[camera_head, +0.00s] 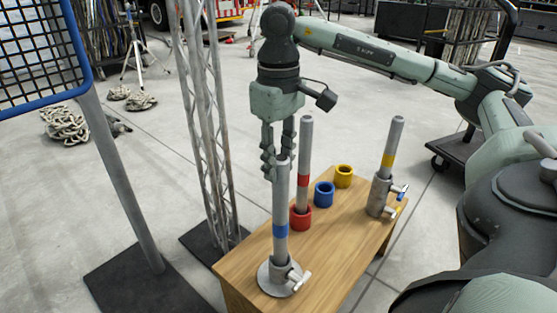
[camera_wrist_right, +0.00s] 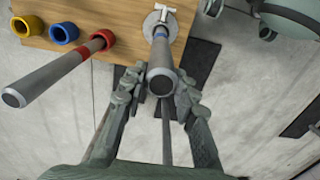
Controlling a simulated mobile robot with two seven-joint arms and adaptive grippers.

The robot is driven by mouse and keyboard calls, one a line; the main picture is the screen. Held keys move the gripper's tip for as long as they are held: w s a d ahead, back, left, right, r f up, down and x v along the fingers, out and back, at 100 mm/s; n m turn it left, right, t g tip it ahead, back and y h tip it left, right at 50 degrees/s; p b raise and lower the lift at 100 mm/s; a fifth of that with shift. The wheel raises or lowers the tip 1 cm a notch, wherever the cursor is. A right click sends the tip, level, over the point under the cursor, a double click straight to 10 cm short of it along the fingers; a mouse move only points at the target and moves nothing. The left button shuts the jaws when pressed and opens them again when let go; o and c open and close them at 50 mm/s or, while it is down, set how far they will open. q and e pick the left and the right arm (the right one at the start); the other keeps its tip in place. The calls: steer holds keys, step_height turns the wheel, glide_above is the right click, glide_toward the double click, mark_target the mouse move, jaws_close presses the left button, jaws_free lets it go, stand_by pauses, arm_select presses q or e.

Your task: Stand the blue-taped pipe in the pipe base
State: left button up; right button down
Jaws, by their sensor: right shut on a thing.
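The blue-taped pipe (camera_head: 281,205) is grey with a blue band low down and stands upright. Its lower end is at the collar of the round grey pipe base (camera_head: 268,284) at the table's near left corner; it looks to be inside the collar. My right gripper (camera_head: 279,158) points down from above and is shut on the pipe's top end. In the right wrist view the pipe (camera_wrist_right: 162,75) lies between the fingers (camera_wrist_right: 160,88), and the base (camera_wrist_right: 152,20) shows beyond it. My left gripper is not in view.
On the wooden table (camera_head: 340,255) a red-taped pipe (camera_head: 305,150) stands in a red ring (camera_head: 301,218). Blue (camera_head: 324,195) and yellow (camera_head: 343,177) rings sit behind. A yellow-taped pipe (camera_head: 392,145) stands in a clamp holder (camera_head: 379,197). A truss tower (camera_head: 207,120) rises close at left.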

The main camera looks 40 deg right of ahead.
stand_by(0.4)
steer(key=shift+f+b, duration=0.3)
steer(key=c, duration=1.1)
jaws_free()
steer(key=shift+r, duration=6)
